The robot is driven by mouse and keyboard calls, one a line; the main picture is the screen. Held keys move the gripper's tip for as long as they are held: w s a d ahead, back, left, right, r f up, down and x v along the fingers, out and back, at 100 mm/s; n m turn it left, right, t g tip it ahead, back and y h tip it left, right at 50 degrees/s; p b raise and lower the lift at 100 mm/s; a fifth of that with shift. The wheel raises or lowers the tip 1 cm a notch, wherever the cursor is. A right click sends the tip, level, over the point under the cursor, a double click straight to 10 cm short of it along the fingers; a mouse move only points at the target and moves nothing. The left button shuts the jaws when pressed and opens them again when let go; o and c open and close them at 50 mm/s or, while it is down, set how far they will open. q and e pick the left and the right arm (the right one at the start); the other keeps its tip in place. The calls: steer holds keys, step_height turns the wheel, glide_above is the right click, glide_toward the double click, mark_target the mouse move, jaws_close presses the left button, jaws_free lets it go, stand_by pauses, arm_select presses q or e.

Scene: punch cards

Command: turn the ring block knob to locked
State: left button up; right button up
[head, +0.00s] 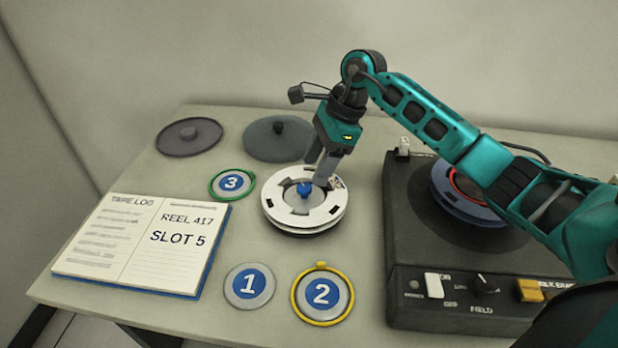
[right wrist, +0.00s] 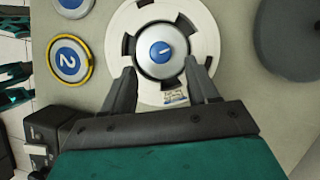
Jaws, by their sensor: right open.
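The white ring block (head: 283,212) sits at the middle of the table, on a reel. Its blue knob (head: 305,188) is at the centre; in the right wrist view the knob (right wrist: 160,52) is a blue disc with a white pointer mark, set in a grey hub. My right gripper (head: 320,172) is above the ring, close to the knob on its right side. In the right wrist view its two fingers (right wrist: 162,80) are apart, with the knob ahead of and between them, nothing held. I cannot read any locked mark. My left gripper is out of view.
A black machine (head: 450,285) with switches and a blue reel stands on the right. An open log book (head: 130,255) lies left. Discs numbered 1 (head: 249,310), 2 (head: 340,312) and 3 (head: 216,189) surround the ring. Two dark discs lie behind.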

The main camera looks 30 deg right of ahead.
mark_target(306, 186)
steer(key=shift+x, duration=2.3)
steer(key=c, duration=1)
